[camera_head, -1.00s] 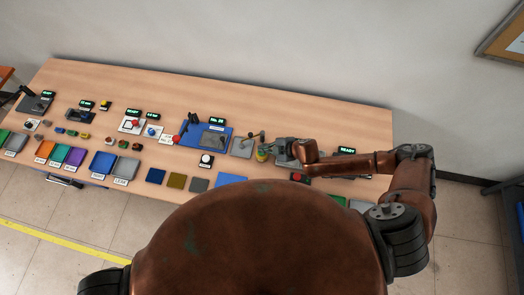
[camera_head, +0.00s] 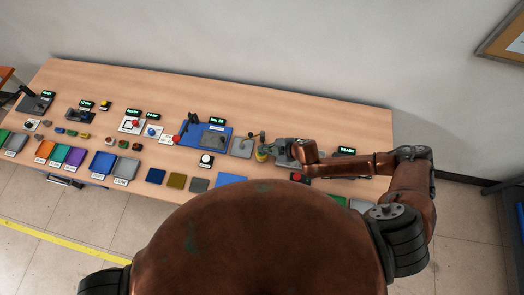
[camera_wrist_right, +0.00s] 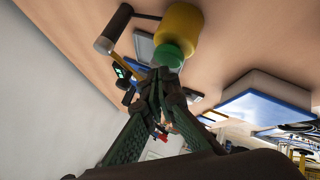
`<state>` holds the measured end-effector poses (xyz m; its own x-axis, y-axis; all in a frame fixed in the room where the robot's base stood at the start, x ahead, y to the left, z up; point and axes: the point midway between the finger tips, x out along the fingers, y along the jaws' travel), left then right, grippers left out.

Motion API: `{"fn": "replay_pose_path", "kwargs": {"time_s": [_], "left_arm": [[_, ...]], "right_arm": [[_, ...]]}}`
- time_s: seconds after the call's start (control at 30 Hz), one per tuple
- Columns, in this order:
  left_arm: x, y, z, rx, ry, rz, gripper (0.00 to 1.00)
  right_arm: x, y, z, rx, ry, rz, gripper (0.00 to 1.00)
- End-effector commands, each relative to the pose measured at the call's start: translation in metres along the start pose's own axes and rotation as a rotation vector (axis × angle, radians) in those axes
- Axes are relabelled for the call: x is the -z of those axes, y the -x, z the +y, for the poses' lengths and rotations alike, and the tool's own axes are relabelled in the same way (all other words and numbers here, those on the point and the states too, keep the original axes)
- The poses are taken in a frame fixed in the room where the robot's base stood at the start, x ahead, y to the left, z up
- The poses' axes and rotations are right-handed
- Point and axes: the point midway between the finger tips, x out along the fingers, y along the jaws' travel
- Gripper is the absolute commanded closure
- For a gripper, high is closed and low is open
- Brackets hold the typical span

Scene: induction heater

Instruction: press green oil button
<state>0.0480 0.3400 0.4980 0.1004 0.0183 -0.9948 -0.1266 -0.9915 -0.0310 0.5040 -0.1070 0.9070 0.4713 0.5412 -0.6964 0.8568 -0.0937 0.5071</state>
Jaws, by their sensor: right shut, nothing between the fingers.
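The green oil button (camera_wrist_right: 169,56) caps a yellow cylinder (camera_wrist_right: 180,28) in the right wrist view. In the head view the small yellow body (camera_head: 262,156) shows just left of my right gripper. My right gripper (camera_wrist_right: 160,76) is shut and empty. Its fingertips are right at the green cap and overlap its edge in the picture; I cannot tell whether they touch it or press it in. In the head view my right gripper (camera_head: 275,149) is small and partly merges with the things around it. My left gripper is not in view.
A dark lever (camera_wrist_right: 114,28) stands beside the yellow cylinder. A blue and white block (camera_wrist_right: 265,100) is on the other side. The long wooden table (camera_head: 300,108) carries several devices, displays and coloured trays to the left; its back strip is clear.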

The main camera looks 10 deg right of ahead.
Motion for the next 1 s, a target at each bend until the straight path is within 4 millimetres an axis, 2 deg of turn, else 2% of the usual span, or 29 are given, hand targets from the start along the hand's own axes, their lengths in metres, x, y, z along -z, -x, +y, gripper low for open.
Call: {"fn": "replay_pose_path", "kwargs": {"time_s": [1.0], "left_arm": [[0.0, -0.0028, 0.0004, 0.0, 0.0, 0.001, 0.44]], "right_arm": [[-0.0055, -0.0067, -0.0047, 0.0, -0.001, -0.001, 1.0]]}}
